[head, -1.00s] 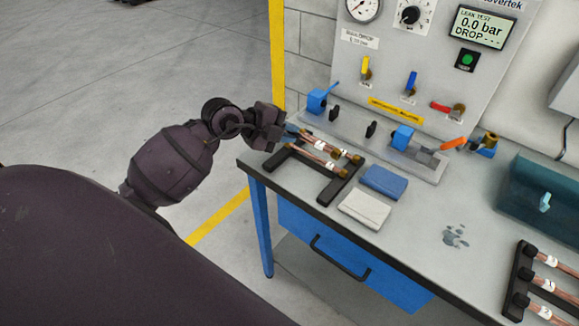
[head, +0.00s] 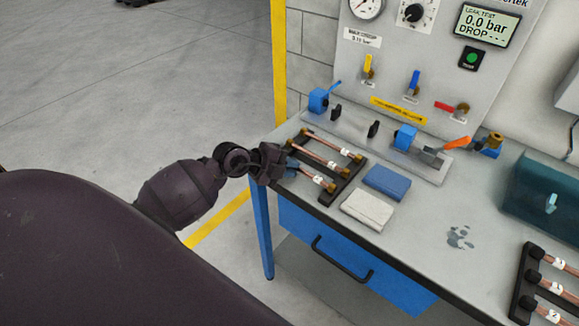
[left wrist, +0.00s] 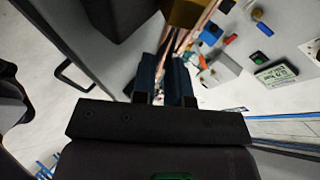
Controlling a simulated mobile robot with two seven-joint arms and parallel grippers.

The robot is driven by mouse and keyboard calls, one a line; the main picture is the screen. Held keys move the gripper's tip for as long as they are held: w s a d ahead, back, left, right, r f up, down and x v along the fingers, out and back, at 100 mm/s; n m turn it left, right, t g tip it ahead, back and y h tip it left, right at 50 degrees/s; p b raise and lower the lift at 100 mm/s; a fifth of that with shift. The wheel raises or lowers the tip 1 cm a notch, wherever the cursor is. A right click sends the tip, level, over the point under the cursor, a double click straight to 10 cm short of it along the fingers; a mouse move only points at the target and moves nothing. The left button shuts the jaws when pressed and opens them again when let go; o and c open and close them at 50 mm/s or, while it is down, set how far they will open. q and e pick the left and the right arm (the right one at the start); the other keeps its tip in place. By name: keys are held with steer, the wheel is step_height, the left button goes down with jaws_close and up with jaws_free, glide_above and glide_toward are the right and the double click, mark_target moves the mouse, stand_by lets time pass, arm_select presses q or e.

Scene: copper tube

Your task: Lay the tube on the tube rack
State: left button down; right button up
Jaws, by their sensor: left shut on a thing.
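The black tube rack (head: 340,190) lies at the left end of the bench. Copper tubes with brass ends and white labels lie along it: a far tube (head: 322,142) and a middle tube (head: 314,154). My left gripper (head: 287,168) is shut on a near tube (head: 312,177) by its left end. This tube extends over the rack's near part; I cannot tell whether it touches the rack. In the left wrist view, the gripper's dark blue fingers (left wrist: 173,84) point toward copper tubing (left wrist: 205,22). My right gripper is out of view.
A blue pad (head: 387,182) and a white cloth (head: 367,209) lie right of the rack. The test fixture (head: 370,135) with blue clamps stands behind. Another rack (head: 522,280) with tubes is at the right. Bench space between is mostly clear.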

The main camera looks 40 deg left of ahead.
arm_select(q)
steer(key=c, duration=1.1)
jaws_free()
steer(key=shift+c, duration=0.2)
steer(key=shift+a+r, duration=0.1)
steer(key=v, duration=1.2)
steer(key=s+d+n+t+h, duration=0.2)
steer(key=d+n+t, duration=0.3)
steer(key=t, duration=0.1)
steer(key=s+d+f+n+g+y, duration=0.2)
steer(key=s+f+n+y, duration=0.2)
steer(key=f+n, duration=0.3)
steer(key=s+d+f+n+g+y, duration=0.2)
steer(key=s+d+f+n+y, duration=0.1)
steer(key=f+n, duration=0.5)
step_height(320, 180, down, 3)
steer(key=shift+s+f+y, duration=0.15)
steer(key=shift+s+y, duration=0.45)
steer(key=shift+s, duration=0.3)
